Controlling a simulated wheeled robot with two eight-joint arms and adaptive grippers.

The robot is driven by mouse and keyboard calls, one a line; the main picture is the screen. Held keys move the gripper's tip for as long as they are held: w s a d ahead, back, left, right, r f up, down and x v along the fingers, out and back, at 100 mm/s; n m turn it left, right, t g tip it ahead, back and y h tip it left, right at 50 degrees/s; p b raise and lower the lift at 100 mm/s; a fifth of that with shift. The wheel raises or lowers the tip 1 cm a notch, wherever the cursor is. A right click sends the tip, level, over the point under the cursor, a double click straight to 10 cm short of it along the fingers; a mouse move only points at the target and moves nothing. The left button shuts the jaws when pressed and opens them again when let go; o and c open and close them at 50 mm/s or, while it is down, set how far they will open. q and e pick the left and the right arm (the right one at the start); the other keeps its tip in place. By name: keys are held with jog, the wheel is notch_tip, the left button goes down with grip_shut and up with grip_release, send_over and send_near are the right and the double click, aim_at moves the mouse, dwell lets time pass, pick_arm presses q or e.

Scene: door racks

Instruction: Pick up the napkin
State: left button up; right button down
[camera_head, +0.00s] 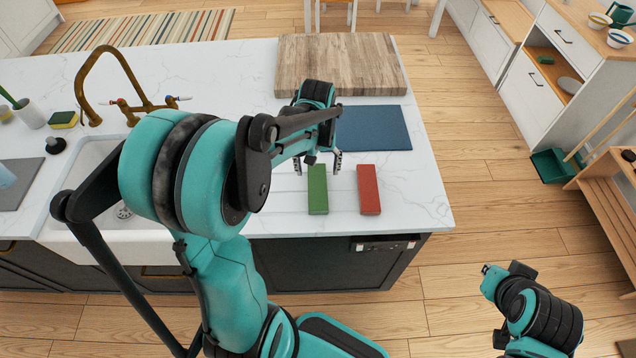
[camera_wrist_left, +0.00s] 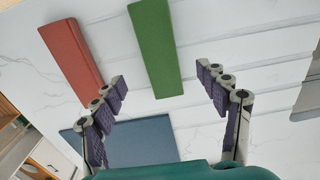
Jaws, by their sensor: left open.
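A green oblong piece (camera_head: 318,190) and a red oblong piece (camera_head: 369,190) lie side by side on the white counter; they could be folded napkins, but I cannot tell for sure. My left gripper (camera_head: 318,164) is open and empty, its fingers pointing down at the far end of the green piece. In the left wrist view, the green piece (camera_wrist_left: 155,45) lies beyond and between the open fingertips (camera_wrist_left: 162,77), and the red piece (camera_wrist_left: 72,55) lies to the left. I see no contact. Part of my right arm shows at lower right, its gripper not visible.
A blue mat (camera_head: 375,128) lies behind the pieces, with a wooden board (camera_head: 340,65) beyond it. A sink (camera_head: 110,215) with a brass faucet (camera_head: 100,75) is at left. The counter's front edge is close to both pieces.

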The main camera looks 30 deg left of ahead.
aim_at(318, 185)
pick_arm(q)
notch_tip(318, 185, down, 8)
jog(key=shift+r+b, duration=0.2)
jog(key=shift+b, duration=1)
jog(key=shift+f, duration=0.25)
jog(key=c, duration=1.1)
